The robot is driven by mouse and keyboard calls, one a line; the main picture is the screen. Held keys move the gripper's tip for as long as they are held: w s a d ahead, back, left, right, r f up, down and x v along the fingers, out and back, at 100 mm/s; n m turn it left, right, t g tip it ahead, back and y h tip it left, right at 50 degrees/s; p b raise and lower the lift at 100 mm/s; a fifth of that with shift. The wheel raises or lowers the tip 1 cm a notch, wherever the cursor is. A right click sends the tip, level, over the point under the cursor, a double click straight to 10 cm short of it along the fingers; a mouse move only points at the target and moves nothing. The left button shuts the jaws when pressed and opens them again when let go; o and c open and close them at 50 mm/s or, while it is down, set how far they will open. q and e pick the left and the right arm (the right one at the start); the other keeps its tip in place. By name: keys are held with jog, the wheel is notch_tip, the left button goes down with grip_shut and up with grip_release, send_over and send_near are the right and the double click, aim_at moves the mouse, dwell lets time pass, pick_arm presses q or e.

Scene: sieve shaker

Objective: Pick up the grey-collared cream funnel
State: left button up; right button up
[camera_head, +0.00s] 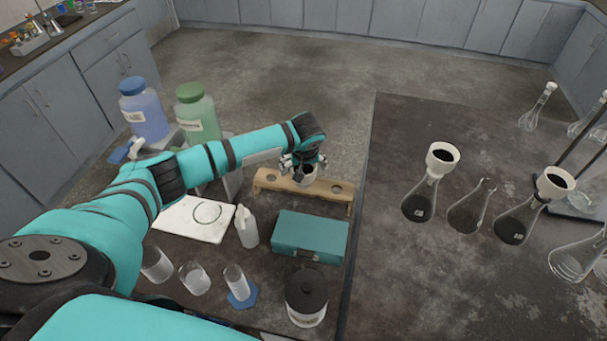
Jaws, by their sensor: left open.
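A pale funnel (306,179) with a dark inside sits at the wooden rack (331,192), partly hidden by my left gripper. I cannot make out its collar colour clearly. My left gripper (303,164) is open, its fingers right at the funnel's rim; I cannot tell whether they touch it. Two other cream funnels show on the right: one (441,162) on a flask (420,203) with dark contents, and one (554,185) on a second flask (514,222). My right gripper is not in view.
A teal case (310,237), a white bottle (246,228) and a black-lidded jar (306,298) stand in front of the rack. Blue (143,108) and green (196,115) jars stand behind my left arm. An uncapped flask (468,213) stands between the funnelled flasks.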

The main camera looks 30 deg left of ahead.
pick_arm(q)
jog(key=shift+w+f, duration=0.1)
jog(key=shift+f, duration=0.25)
jog(key=shift+c, duration=0.4)
jog(key=shift+r, duration=0.1)
jog(key=c, duration=1.3)
